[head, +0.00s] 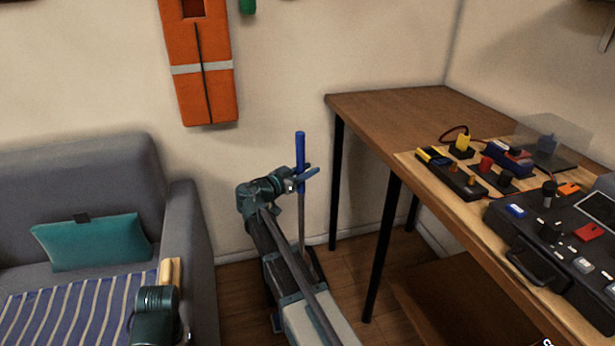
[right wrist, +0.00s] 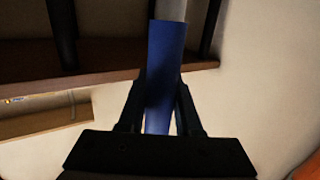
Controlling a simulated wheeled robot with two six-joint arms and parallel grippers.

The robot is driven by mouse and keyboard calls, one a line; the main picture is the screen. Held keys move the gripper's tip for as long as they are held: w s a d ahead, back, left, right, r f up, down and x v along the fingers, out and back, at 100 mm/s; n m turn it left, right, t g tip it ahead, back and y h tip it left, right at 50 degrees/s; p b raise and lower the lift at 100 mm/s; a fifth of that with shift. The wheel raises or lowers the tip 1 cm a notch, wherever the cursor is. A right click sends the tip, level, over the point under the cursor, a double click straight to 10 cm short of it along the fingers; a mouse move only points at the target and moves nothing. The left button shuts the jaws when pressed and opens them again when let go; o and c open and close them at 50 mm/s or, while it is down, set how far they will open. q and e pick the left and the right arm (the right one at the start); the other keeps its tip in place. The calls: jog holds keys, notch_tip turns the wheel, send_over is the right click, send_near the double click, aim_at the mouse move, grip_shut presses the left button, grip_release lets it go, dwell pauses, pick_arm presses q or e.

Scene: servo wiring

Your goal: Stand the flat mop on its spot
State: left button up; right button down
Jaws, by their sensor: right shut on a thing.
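The flat mop (head: 300,150) has a blue grip at the top and a grey shaft below it. It stands nearly upright between the sofa and the table. My right gripper (head: 302,180) is shut on the mop's handle near the lower end of the blue grip. In the right wrist view the blue grip (right wrist: 165,70) sits between the two fingers (right wrist: 161,105). My forearm hides most of the mop's lower end, and its head cannot be made out clearly. I cannot pick out the mop's spot.
A wooden table (head: 395,105) with black legs stands at the right, holding wiring parts and a black case (head: 540,262). A grey sofa (head: 185,240) with a teal cushion (head: 95,241) is at the left.

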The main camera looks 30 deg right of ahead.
jog(key=shift+r, duration=0.1)
jog(key=shift+f, duration=0.2)
jog(key=c, duration=0.6)
grip_release()
jog(key=shift+r, duration=0.2)
jog(key=p+v, duration=0.1)
jog(key=v, duration=1.1)
